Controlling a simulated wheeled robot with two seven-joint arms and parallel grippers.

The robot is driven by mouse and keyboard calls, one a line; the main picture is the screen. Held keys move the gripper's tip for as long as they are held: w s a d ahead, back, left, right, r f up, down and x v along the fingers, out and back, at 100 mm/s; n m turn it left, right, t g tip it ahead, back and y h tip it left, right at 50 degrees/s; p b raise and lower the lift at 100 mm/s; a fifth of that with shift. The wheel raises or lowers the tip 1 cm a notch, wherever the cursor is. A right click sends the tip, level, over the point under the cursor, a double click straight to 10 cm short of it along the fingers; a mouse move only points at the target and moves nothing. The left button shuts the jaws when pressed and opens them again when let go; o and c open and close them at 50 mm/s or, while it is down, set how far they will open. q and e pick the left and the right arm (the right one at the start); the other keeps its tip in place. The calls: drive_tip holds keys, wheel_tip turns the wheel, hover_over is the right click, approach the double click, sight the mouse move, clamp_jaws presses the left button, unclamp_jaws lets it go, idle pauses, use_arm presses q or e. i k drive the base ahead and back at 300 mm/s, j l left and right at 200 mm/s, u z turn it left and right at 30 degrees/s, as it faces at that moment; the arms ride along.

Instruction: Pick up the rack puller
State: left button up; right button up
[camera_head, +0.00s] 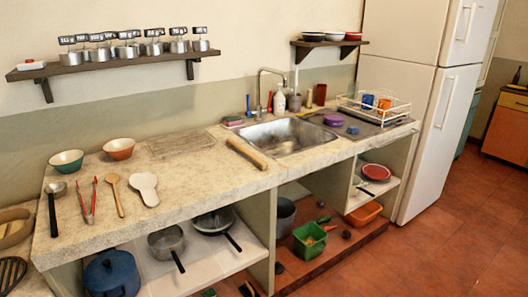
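I cannot tell for sure which thing is the rack puller. A wooden bar (247,153) lies on the stone counter at the front left corner of the sink. At the counter's left end lie a dark-handled ladle (53,208), red tongs (89,201), a wooden spoon (116,194) and a white spoon-shaped piece (145,188). Neither of my grippers is in the head view.
The counter (200,187) has clear room between the white piece and the sink (290,137). Two bowls stand behind the utensils. A wall shelf (110,63) holds several metal canisters. A dish rack (376,105) stands right of the sink, near the fridge (430,120).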

sight(263, 166)
drive_tip(key=i+l+z, duration=0.1)
drive_tip(key=i+z, duration=0.25)
drive_tip(key=i, duration=0.25)
drive_tip(key=i+z, duration=0.35)
drive_tip(key=i, duration=0.25)
